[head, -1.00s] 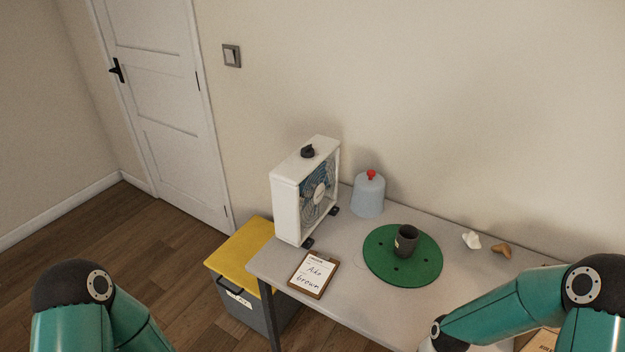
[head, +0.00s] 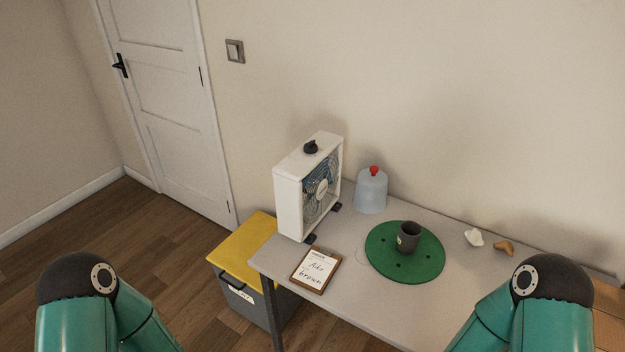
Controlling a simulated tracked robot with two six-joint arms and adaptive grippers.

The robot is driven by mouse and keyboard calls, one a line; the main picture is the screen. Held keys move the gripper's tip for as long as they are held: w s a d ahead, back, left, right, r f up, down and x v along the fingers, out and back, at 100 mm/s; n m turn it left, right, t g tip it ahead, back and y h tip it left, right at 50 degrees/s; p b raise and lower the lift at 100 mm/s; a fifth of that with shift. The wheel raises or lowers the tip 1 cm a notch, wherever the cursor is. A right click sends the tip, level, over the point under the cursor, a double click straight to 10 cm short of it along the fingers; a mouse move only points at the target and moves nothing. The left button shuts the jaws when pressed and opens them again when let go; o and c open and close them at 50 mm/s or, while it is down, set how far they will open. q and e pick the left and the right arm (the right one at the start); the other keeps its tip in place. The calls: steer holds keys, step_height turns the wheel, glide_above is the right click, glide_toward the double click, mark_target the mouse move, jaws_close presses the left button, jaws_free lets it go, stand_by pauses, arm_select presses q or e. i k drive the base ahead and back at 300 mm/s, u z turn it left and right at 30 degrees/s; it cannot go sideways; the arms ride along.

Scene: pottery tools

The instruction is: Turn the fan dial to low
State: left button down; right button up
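A white box fan (head: 290,201) stands upright at the left end of the grey table, its blue-tinted grille facing right. Its black dial (head: 310,147) sits on top; its setting is too small to read. No gripper is near the fan. Only my teal upper arm links show at the bottom left and bottom right, and both grippers are out of the frame.
On the table (head: 348,306) are a clipboard (head: 316,270), a green disc (head: 381,264) bearing a dark cup (head: 408,236), a pale blue jug (head: 371,192) with a red cap, and white and brown lumps (head: 503,248). A yellow-lidded bin (head: 243,243) stands left of the table.

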mark_target(311, 147)
steer(key=k, duration=1.3)
steer(key=u, duration=0.3)
steer(key=i, duration=0.6)
steer(key=u, duration=0.55)
steer(key=i, duration=1.15)
steer(key=z, duration=0.65)
